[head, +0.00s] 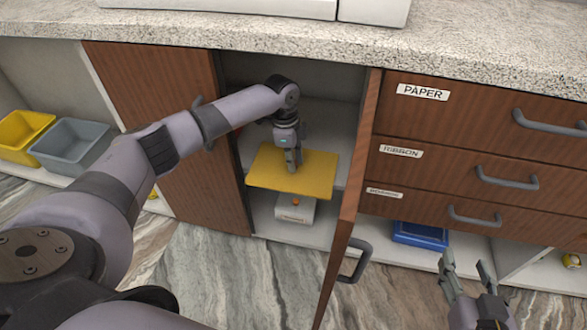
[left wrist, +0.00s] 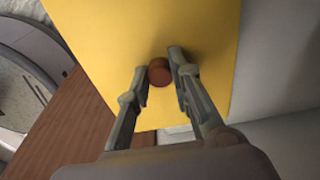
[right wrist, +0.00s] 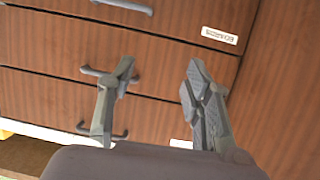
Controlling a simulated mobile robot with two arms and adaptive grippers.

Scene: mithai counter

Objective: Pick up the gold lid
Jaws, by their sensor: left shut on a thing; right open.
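The gold lid (head: 262,172) is a flat yellow square plate inside the open cabinet, above a white box on the cabinet floor. My left gripper (head: 293,164) reaches down into the cabinet and is shut on the lid's round brown knob. In the left wrist view the brown knob (left wrist: 160,71) shows between the fingertips, with the yellow plate (left wrist: 205,30) behind it. My right gripper (head: 466,268) is open and empty, in front of the lower drawers at the right. Its spread fingers (right wrist: 158,85) also show in the right wrist view.
The white box (head: 296,213) has an orange knob on top. The open cabinet door (head: 347,235) with a grey handle stands right of the lid. Closed drawers (head: 470,150) are further right, with a blue tray (head: 420,236) below. Grey (head: 75,143) and yellow (head: 22,130) bins sit at left.

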